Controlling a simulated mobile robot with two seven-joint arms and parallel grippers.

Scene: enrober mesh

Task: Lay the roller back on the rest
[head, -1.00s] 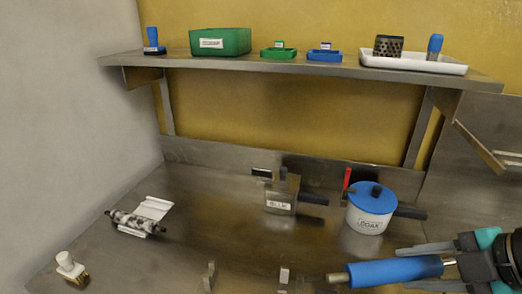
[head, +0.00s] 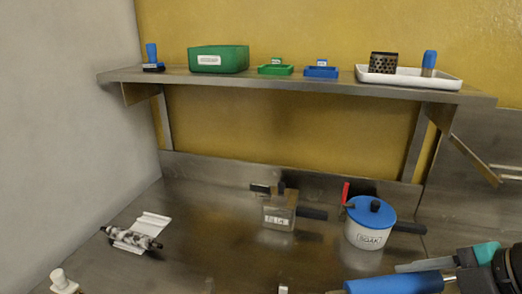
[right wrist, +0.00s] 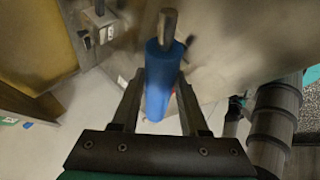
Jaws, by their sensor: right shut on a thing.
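The roller (head: 395,284) is a blue cylinder with a bare metal end, low at the right in the head view. My right gripper (head: 428,277) is shut on it and holds it roughly level; part of it is cut off by the lower edge. In the right wrist view the blue roller (right wrist: 157,95) lies between the two fingers of the gripper (right wrist: 157,90), its metal end pointing away. The rest barely shows: the tip of one small upright post (head: 283,290) is at the bottom edge of the head view, left of the roller and apart from it. My left gripper is not in view.
A white pot with a blue lid (head: 370,222) stands just behind the roller. A steel box with a dark handle (head: 279,211) is left of it. A mottled roll on a white sheet (head: 135,238) lies far left. The middle of the steel table (head: 210,235) is clear.

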